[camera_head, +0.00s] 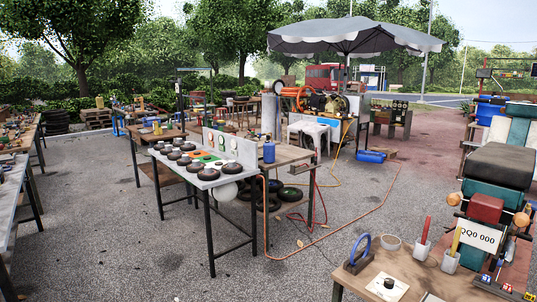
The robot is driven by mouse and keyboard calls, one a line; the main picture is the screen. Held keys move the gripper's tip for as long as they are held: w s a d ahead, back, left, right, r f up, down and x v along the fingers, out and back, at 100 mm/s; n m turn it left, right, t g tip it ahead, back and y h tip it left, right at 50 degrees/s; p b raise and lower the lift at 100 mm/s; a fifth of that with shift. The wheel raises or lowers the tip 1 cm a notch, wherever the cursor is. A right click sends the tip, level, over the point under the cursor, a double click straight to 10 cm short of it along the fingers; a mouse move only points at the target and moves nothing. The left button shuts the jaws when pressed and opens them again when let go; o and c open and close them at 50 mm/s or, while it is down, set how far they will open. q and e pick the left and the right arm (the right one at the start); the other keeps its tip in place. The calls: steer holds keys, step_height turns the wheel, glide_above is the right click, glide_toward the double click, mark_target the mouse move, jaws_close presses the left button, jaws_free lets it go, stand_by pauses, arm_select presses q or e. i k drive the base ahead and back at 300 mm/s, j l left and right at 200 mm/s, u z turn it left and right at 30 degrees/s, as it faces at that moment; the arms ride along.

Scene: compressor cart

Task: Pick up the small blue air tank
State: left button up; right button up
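A small blue upright cylinder (269,152) with a dark top stands on a table behind the white-topped one, left of centre. A larger blue tank (371,156) lies on its side on the ground, right of centre and farther back. I cannot tell for sure which of them is the small air tank. Neither of my grippers is in view, and nothing is seen touching either blue thing.
The white-topped table (217,182) holds several dark round parts. An orange hose (352,222) runs across the gravel. A wooden table (410,272) with cups fills the lower right. A motorcycle (490,190) stands at right. Gravel in the lower middle is mostly clear.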

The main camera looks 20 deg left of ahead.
mark_target(270, 147)
steer(key=i+j+u, duration=0.25)
steer(key=i+u, duration=0.15)
steer(key=i+j+u, duration=0.2)
steer(key=i+u, duration=0.55)
steer(key=i+l+u, duration=0.1)
steer(key=i+u, duration=0.3)
steer(key=i+z, duration=0.15)
steer(key=i, duration=0.45)
steer(key=i+j+z, duration=0.15)
steer(key=i, duration=0.45)
steer(key=i+l+z, duration=0.15)
steer(key=i+z, duration=0.85)
steer(key=z, duration=0.2)
steer(key=i+l+u, duration=0.15)
steer(key=i, duration=0.35)
steer(key=i+l+u, duration=0.15)
steer(key=i+l, duration=0.3)
